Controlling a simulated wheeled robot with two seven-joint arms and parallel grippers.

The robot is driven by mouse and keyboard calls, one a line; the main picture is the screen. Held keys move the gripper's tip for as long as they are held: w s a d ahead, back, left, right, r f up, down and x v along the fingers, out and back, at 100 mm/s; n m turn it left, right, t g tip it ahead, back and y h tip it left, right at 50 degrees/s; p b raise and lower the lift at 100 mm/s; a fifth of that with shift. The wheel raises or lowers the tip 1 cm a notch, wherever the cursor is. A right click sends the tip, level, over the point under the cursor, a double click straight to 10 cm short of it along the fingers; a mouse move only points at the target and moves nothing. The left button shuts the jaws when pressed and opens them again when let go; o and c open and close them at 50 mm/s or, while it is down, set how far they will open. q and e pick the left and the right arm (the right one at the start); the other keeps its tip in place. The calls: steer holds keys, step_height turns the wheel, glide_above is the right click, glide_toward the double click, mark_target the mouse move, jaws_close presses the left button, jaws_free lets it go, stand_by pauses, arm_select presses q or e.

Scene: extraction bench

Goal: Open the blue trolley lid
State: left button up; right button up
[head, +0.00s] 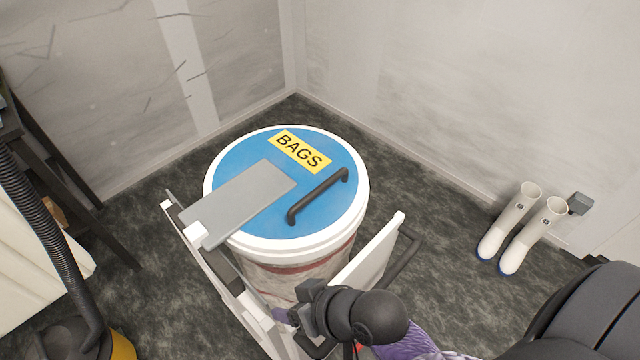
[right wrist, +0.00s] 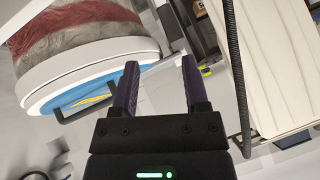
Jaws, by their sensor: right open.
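The blue trolley lid (head: 235,160) is a round blue disc with a white rim, lying shut on a drum-like body (head: 300,280). It bears a yellow BAGS label (head: 300,151), a black bar handle (head: 318,196) and a grey plate (head: 240,202). My right gripper is low at the near side of the trolley in the head view, below the handle and apart from it. In the right wrist view my right gripper (right wrist: 160,65) is open and empty. There the lid (right wrist: 80,84) and handle (right wrist: 88,104) show upside down at the left. My left gripper is not in view.
A white frame panel (head: 368,255) with a black push bar (head: 403,262) stands at the near right of the trolley. White boots (head: 520,220) stand by the right wall. A black corrugated hose (head: 35,215) hangs at the left.

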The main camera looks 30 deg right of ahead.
mark_target(319, 187)
steer(key=w+a+r+m+t+y, duration=0.1)
steer(key=w+a+r+m+t, duration=0.1)
steer(key=w+r+m+t, duration=0.55)
steer(key=w+d+f+m+t+h, duration=0.1)
steer(key=d+m+h, duration=0.1)
steer(key=m+h, duration=0.1)
steer(key=w+d+f+m+t+h, duration=0.1)
steer(key=w+d+m+h, duration=0.1)
steer(key=d+m, duration=0.1)
steer(key=w+d+f+m+t+h, duration=0.1)
steer(key=d+m+h, duration=0.1)
steer(key=m, duration=0.3)
steer(key=shift+w+d+f+h, duration=0.2)
steer(key=shift+f+h, duration=0.15)
steer(key=shift+h, duration=0.45)
steer(key=d+f+m+g+h, duration=0.2)
steer(key=m+h, duration=0.1)
steer(key=d+f+m+g+h, duration=0.1)
steer(key=d, duration=0.1)
steer(key=shift+s+d+f+m+h, duration=0.1)
steer(key=shift+s+f+m+h, duration=0.2)
steer(key=shift+m+h, duration=0.1)
steer(key=b+x, duration=0.2)
steer(key=x, duration=0.6)
steer(key=shift+w+d+f, duration=0.1)
steer(key=shift+w+d, duration=0.25)
steer(key=shift+w, duration=0.25)
